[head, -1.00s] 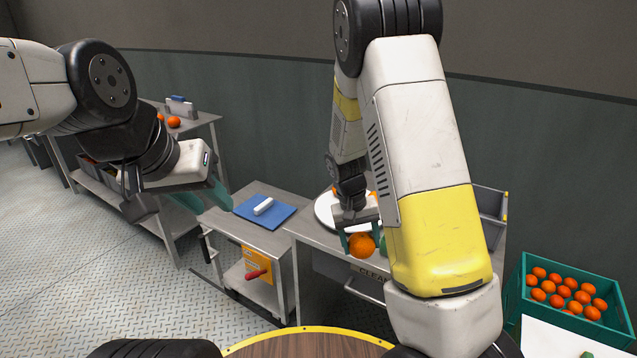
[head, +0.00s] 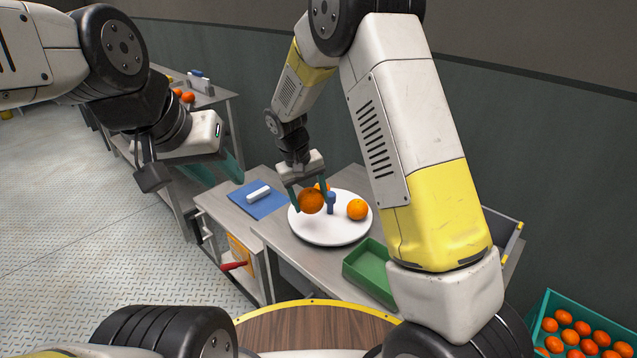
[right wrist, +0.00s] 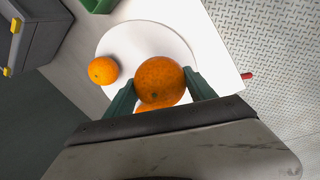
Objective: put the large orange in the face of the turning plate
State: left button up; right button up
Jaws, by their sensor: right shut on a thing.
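My right gripper (head: 310,197) is shut on the large orange (head: 311,201), which also shows between its teal fingers in the right wrist view (right wrist: 160,80). It holds the orange over the round white turning plate (head: 325,235); any gap beneath is hard to judge. A smaller, lighter orange (head: 357,209) rests on the plate, right of the held one. Another orange (head: 322,187) is mostly hidden behind it.
A green tray (head: 370,270) lies on the bench in front of the plate. A blue mat (head: 258,205) with a white block (head: 258,193) lies to the left. A teal crate of oranges (head: 545,310) stands at lower right. My right arm covers part of the bench.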

aim_at(310, 208)
jog(key=shift+f, duration=0.1)
jog(key=shift+a+x, duration=0.15)
jog(key=shift+x, duration=0.55)
jog(key=shift+a+x, duration=0.1)
jog(key=shift+x, duration=0.55)
jog(key=shift+s+f, duration=0.15)
jog(key=shift+f, duration=0.15)
jog(key=shift+a+x, duration=0.1)
jog(key=shift+x, duration=0.5)
jog(key=shift+a+x, duration=0.15)
jog(key=shift+x, duration=0.45)
jog(key=o, duration=1.7)
jog(key=shift+s+f, duration=0.1)
jog(key=shift+c, duration=0.2)
jog(key=v, duration=0.8)
jog(key=shift+f, duration=0.1)
